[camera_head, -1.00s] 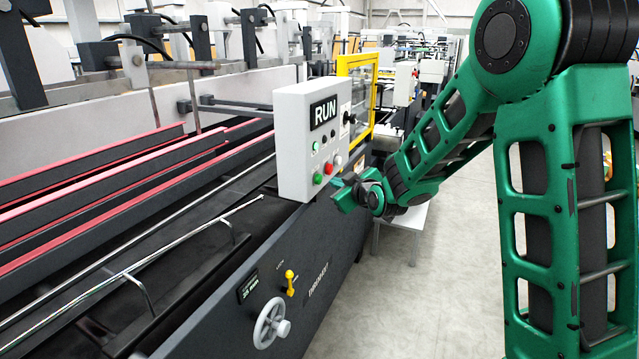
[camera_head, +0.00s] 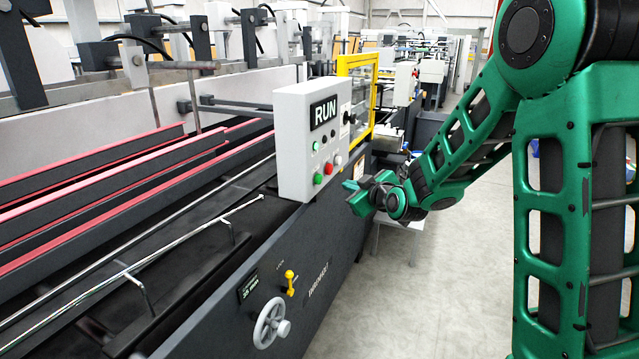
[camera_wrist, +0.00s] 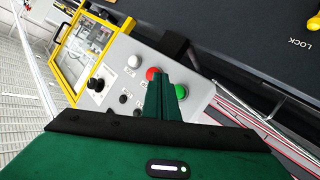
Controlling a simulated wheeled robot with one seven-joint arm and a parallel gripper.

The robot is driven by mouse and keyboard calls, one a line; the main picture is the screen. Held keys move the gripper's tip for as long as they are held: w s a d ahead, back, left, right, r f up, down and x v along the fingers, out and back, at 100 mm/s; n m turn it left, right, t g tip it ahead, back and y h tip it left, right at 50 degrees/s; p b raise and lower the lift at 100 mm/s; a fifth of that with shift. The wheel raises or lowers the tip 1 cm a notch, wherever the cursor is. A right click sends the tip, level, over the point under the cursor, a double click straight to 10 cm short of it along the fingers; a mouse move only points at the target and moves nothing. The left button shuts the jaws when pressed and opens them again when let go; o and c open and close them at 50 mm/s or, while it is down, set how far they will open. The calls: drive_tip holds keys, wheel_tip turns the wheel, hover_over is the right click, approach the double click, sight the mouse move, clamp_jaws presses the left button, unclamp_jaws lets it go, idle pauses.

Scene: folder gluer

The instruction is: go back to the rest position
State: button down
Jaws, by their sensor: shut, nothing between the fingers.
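My gripper (camera_head: 352,187) is shut and empty in the head view. It is in the air, a little to the right of the grey control box (camera_head: 301,140) marked RUN, with a visible gap in the picture. In the wrist view the shut green fingers (camera_wrist: 166,98) point towards the face of the control box (camera_wrist: 128,75). They overlap the space between its red button (camera_wrist: 152,73) and green button (camera_wrist: 181,91). I cannot tell the exact distance to the box.
The folder gluer (camera_head: 240,290) fills the left side, with a handwheel (camera_head: 270,322) and yellow lock lever (camera_head: 290,281) on its side. A yellow-framed guard (camera_head: 357,95) stands behind the box. A pale table (camera_head: 400,224) is below my gripper. The floor (camera_head: 420,300) at right is clear.

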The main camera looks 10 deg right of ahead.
drive_tip(key=s+d+f+m+g+h, duration=0.2)
drive_tip(key=s+d+m+g, duration=0.15)
drive_tip(key=s+d, duration=0.5)
drive_tip(key=s+d+f+m+g+h, duration=0.1)
drive_tip(key=s+d+m+g, duration=0.4)
drive_tip(key=s, duration=0.7)
drive_tip(key=s+d+m+g, duration=0.2)
drive_tip(key=s+m+g, duration=0.3)
drive_tip(key=s, duration=2.2)
drive_tip(key=shift+s+d+g, duration=0.2)
drive_tip(key=shift+d+g, duration=0.15)
drive_tip(key=shift+g, duration=0.2)
drive_tip(key=shift+f+m, duration=0.1)
drive_tip(key=shift+m, duration=0.15)
drive_tip(key=shift+w+f, duration=0.1)
drive_tip(key=shift+w, duration=0.2)
